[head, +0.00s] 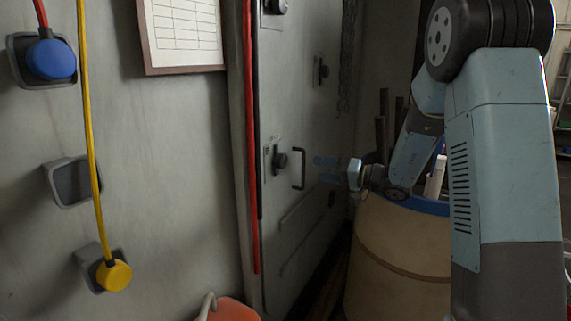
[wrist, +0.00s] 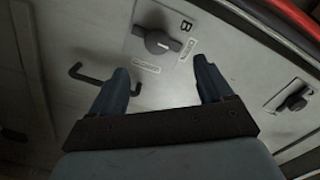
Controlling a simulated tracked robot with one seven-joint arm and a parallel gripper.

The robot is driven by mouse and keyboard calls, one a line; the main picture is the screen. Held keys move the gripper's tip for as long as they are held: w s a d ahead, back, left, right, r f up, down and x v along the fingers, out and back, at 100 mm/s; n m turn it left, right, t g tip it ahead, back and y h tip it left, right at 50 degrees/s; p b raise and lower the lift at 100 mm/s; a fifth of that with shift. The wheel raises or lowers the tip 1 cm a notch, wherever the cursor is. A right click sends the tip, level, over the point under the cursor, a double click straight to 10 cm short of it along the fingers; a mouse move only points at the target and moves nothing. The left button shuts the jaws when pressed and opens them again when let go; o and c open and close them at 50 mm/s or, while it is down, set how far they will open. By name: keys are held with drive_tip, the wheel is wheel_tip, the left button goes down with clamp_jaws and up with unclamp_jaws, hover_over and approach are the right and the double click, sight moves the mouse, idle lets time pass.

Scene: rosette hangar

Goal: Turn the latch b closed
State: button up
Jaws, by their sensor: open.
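In the head view the latch (head: 281,160) is on the grey door, left of a black bar handle (head: 299,168). My gripper (head: 317,169) is open and empty, right of the handle and apart from the latch. In the wrist view the fingers of my gripper (wrist: 160,70) are spread, with the knob beyond their tips.
Other latches sit on the door, one higher up (head: 321,71) and one at the top (head: 274,6). A red cable (head: 250,130) runs down the door's left edge. A beige barrel (head: 395,255) with a blue rim stands close below my arm.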

sight(284, 162)
drive_tip(key=shift+t, duration=0.3)
drive_tip(key=x, duration=0.9)
drive_tip(key=w+x, duration=0.1)
drive_tip(key=x, duration=0.4)
drive_tip(key=shift+d+f, duration=0.2)
drive_tip(key=shift+f, duration=0.15)
drive_tip(key=c, duration=1)
